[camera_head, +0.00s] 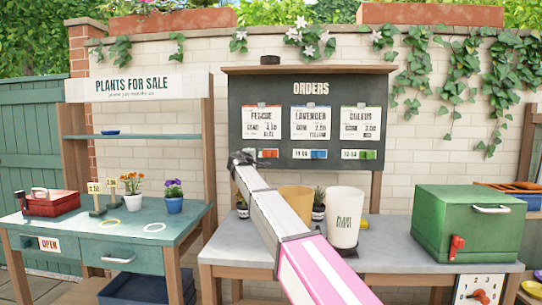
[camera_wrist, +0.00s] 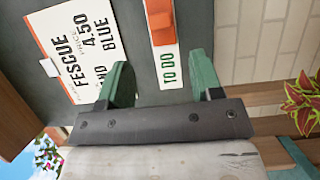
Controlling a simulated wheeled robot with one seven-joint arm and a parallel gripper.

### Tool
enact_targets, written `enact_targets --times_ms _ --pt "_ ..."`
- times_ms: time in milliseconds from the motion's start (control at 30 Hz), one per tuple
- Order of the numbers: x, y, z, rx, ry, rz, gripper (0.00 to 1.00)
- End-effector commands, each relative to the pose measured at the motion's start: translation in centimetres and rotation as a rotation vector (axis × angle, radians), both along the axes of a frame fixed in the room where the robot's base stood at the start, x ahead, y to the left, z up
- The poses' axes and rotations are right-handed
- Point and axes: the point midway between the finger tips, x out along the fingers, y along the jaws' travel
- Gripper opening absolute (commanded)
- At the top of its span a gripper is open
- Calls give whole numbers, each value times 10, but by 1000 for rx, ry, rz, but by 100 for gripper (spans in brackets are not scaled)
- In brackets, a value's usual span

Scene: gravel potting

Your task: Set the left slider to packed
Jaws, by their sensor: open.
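The left slider is an orange-red block on the orders board (camera_head: 290,100), under the Fescue card (camera_head: 262,122). In the head view the slider (camera_head: 268,153) is just right of my gripper (camera_head: 243,157). In the wrist view the slider (camera_wrist: 160,22) lies beyond the fingertips, with a white "TO DO" label (camera_wrist: 168,68) showing beside it. No "packed" wording shows. My gripper (camera_wrist: 160,82) is open, its two green fingers apart with nothing between them. It appears close to the board; whether it touches cannot be told.
A blue slider (camera_head: 319,154) and a green slider (camera_head: 368,155) sit to the right on the board. Below, a bench (camera_head: 390,258) holds a white pot (camera_head: 344,215), a tan pot and small plants. A green box (camera_head: 472,222) stands at the right.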

Motion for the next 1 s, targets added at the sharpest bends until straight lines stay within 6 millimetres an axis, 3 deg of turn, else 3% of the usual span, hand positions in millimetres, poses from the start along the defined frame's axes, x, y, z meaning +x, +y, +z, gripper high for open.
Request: enact_targets --times_ms 600,1000 --pt "85 -37 0 0 0 -1 60" --pt "95 -43 0 0 1 0 60"
